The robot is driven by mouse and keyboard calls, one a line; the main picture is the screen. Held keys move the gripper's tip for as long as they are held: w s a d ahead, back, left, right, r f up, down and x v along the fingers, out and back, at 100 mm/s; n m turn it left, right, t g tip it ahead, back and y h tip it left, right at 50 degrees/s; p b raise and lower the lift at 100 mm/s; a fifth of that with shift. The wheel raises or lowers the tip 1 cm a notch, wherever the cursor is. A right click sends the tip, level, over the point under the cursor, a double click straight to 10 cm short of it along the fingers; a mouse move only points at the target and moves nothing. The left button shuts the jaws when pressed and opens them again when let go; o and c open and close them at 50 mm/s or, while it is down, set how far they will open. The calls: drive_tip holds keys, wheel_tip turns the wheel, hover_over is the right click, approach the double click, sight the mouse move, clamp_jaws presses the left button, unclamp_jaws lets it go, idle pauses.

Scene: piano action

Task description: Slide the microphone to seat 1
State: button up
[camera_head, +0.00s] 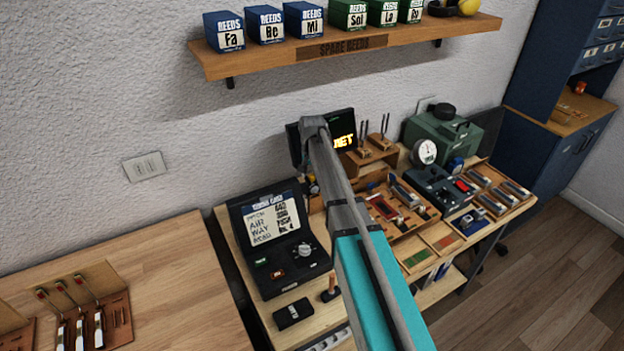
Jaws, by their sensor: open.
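My teal and grey arm reaches up from the lower right to the middle of the picture, and its end bends over in front of the dark display. I cannot make out my gripper's fingers. I cannot pick out the microphone with certainty. No mark reading seat 1 is legible, and my arm hides part of the bench.
A black console (279,242) with a lit screen and knob stands on the bench. A dark display (343,138), trays of reeds (402,206), a green machine (440,136) and a dark control unit (440,188) crowd the right side. A shelf (345,47) with boxes hangs above.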

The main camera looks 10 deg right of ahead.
drive_tip(key=shift+f, duration=0.2)
clamp_jaws()
idle(0.4)
